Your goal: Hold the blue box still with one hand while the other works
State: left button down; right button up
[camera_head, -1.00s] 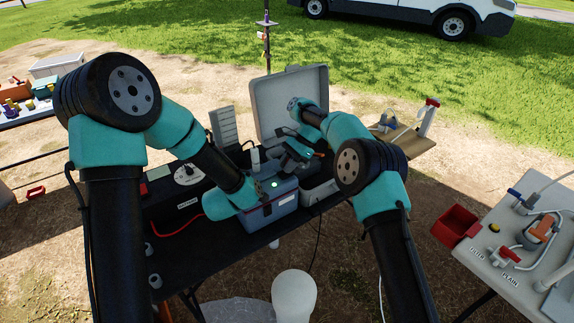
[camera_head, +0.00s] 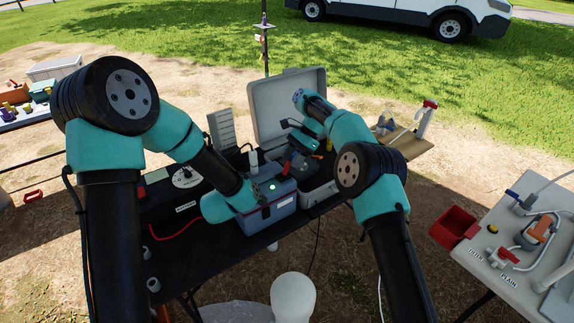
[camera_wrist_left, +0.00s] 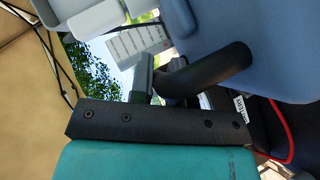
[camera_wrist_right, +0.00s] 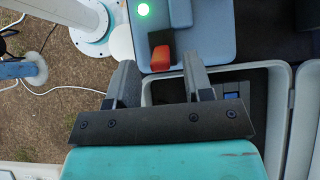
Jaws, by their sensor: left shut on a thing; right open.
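The blue box (camera_head: 266,217) stands on the black table, with a lit green light on its lid. It fills the upper right of the left wrist view (camera_wrist_left: 240,45). My left gripper (camera_head: 254,192) is at the box's left side, shut on its black curved handle (camera_wrist_left: 215,75). My right gripper (camera_head: 298,154) is open and empty near the box's far right end. In the right wrist view, a red latch-like part (camera_wrist_right: 160,58) on the box lies just beyond and between its open fingers, apparently untouched.
An open grey case (camera_head: 288,100) stands behind the box, its lid raised. A black battery unit (camera_head: 180,202) is to the left. A red bin (camera_head: 454,226) and a grey side table (camera_head: 500,262) are at right. A white rounded object (camera_head: 293,297) is in front.

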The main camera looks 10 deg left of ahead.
aim_at(289, 161)
jog(key=shift+v, duration=1.7)
pick_arm(q)
jog(key=c, duration=1)
grip_release()
jog(key=v, duration=1.2)
